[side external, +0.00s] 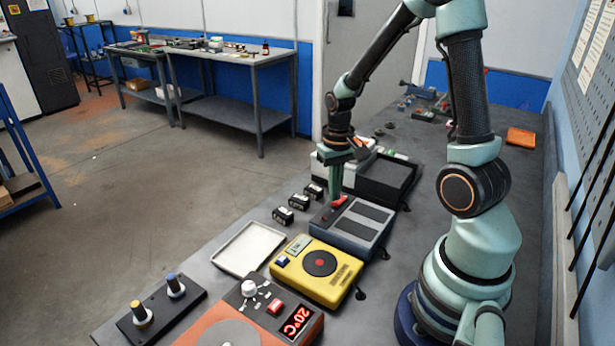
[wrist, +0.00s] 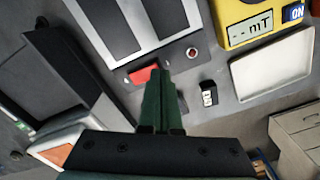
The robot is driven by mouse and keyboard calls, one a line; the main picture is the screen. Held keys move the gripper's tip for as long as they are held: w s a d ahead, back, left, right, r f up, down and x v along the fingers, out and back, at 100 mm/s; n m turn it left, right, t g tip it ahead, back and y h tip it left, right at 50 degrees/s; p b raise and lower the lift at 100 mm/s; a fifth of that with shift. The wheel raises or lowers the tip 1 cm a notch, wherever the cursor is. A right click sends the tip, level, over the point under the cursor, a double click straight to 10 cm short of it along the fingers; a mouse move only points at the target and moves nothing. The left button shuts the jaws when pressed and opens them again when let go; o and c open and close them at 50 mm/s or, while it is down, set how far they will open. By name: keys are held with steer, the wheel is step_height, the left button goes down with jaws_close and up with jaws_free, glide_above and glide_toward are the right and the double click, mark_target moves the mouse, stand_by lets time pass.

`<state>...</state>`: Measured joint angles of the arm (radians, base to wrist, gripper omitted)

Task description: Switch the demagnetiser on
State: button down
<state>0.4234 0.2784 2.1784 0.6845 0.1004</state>
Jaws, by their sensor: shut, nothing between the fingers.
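The demagnetiser is a grey-blue box (side external: 350,226) with two dark plates on top, on the bench in the side view. It fills the upper middle of the wrist view (wrist: 122,47). Its red rocker switch (side external: 339,201) is on the end panel, and it shows in the wrist view (wrist: 142,74). A small round red lamp (wrist: 192,54) is on the same panel; I cannot tell if it is lit. My gripper (side external: 335,194) is shut and empty, pointing down at the switch. In the wrist view its fingertips (wrist: 161,74) overlap the switch's right end; I cannot tell whether they touch.
A yellow meter (side external: 318,270) reading "-- mT" stands beside the demagnetiser, then a white tray (side external: 225,257) and a hotplate showing 20°C (side external: 298,319). Small black blocks (side external: 283,215) lie along the bench edge. A dark open bin (side external: 388,181) stands behind.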

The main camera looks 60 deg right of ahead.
steer(key=shift+f, duration=0.75)
stand_by(0.3)
step_height(320, 180, up, 6)
stand_by(0.9)
steer(key=s+a+r+n+t, duration=0.2)
steer(key=a+r+n+t, duration=0.3)
steer(key=a+r, duration=0.8)
steer(key=shift+s+a+r+n+t, duration=0.15)
steer(key=shift+s+a+n+t, duration=0.2)
steer(key=shift+a+n, duration=0.2)
